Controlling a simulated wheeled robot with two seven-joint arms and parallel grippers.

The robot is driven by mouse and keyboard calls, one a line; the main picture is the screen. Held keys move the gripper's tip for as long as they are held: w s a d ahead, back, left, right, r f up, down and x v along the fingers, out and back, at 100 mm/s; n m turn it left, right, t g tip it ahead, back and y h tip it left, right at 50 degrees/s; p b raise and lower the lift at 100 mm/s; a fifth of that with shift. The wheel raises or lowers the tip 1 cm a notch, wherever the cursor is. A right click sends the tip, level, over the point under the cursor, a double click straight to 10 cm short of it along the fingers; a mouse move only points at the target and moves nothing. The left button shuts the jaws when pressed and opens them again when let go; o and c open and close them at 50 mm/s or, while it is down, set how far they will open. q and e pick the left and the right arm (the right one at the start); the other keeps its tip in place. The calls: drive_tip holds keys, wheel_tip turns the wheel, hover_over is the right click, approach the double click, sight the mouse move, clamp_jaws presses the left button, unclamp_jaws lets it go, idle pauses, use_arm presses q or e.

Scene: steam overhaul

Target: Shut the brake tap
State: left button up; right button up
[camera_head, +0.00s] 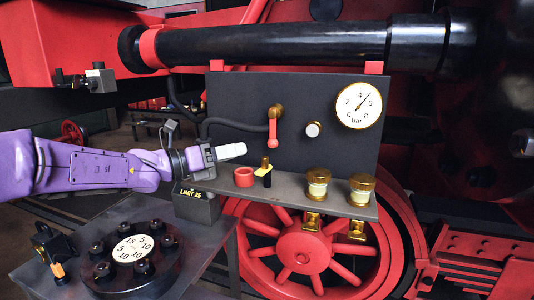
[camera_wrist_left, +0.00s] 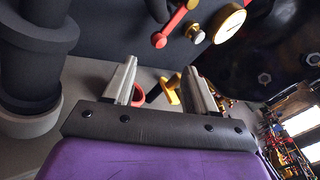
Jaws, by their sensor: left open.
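A tap with a red lever (camera_head: 272,130) and a brass hub is on the dark upright panel, at the end of a dark pipe. Its lever hangs downward. It also shows at the top of the left wrist view, where the red lever (camera_wrist_left: 176,22) is slanted. My left gripper (camera_head: 232,151) is open and empty, left of the lever and a little lower, apart from it. In the left wrist view its two pale fingers (camera_wrist_left: 158,78) stand apart, with the lever beyond them. My right gripper is not in view.
A shelf below the panel holds a red ring (camera_head: 244,177), a yellow-handled piece (camera_head: 264,171) and two brass-capped jars (camera_head: 318,184). A pressure gauge (camera_head: 358,105) and a pale knob (camera_head: 313,129) are on the panel (camera_head: 235,95). A black flange (camera_head: 130,262) stands front left.

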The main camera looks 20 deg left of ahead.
sight(268, 144)
use_arm(q)
drive_tip(key=p+x, duration=0.4)
drive_tip(key=x, duration=0.5)
drive_tip(key=shift+w+r+p, duration=0.15)
drive_tip(key=shift+w+p, duration=0.05)
drive_tip(key=shift+p, duration=0.1)
drive_tip(key=shift+w+d, duration=0.2)
drive_tip(key=shift+w, duration=0.2)
drive_tip(key=shift+s, duration=0.1)
clamp_jaws()
